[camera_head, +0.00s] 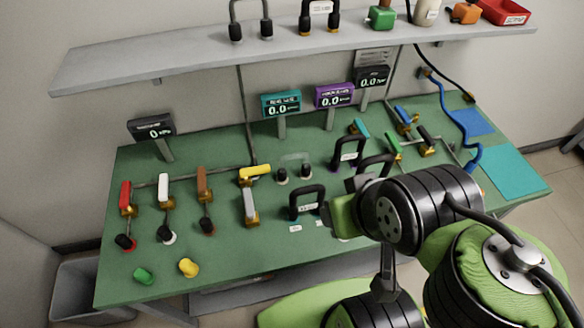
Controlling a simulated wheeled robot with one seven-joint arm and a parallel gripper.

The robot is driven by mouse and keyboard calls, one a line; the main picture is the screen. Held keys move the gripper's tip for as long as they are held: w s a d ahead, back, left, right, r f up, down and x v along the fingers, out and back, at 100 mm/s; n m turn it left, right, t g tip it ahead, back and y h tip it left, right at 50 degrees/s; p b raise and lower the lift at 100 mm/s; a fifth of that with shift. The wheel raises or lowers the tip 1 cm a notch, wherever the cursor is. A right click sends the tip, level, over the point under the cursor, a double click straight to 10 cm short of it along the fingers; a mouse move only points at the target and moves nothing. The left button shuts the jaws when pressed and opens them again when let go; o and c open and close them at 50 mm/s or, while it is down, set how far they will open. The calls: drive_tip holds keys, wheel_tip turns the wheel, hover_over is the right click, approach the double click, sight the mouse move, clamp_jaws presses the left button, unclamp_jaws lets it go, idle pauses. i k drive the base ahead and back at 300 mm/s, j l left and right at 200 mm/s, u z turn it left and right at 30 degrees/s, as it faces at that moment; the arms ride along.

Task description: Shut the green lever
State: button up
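The green lever (393,142) is on the right part of the green bench, on a small brass valve. It is small in the head view and slants from upper left to lower right. A teal lever (360,127) is to its left, and a blue lever (403,113) and a black lever (426,135) are to its right. My arm reaches in from the lower right, its wrist in front of the bench, nearer the camera than the green lever. My gripper is mostly hidden by the wrist, and its fingers cannot be made out. No contact with the lever shows.
Black U-shaped handles (348,152) stand left of the green lever, close to my wrist. Red (126,193), white, orange and yellow levers stand further left. Small displays (335,96) rise behind. A grey shelf (180,64) overhangs the back. A blue hose (462,122) runs at right.

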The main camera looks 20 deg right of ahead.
sight(394, 144)
drive_tip(key=l+u, duration=0.45)
drive_tip(key=k+l+u, duration=0.2)
drive_tip(key=l+u, duration=0.3)
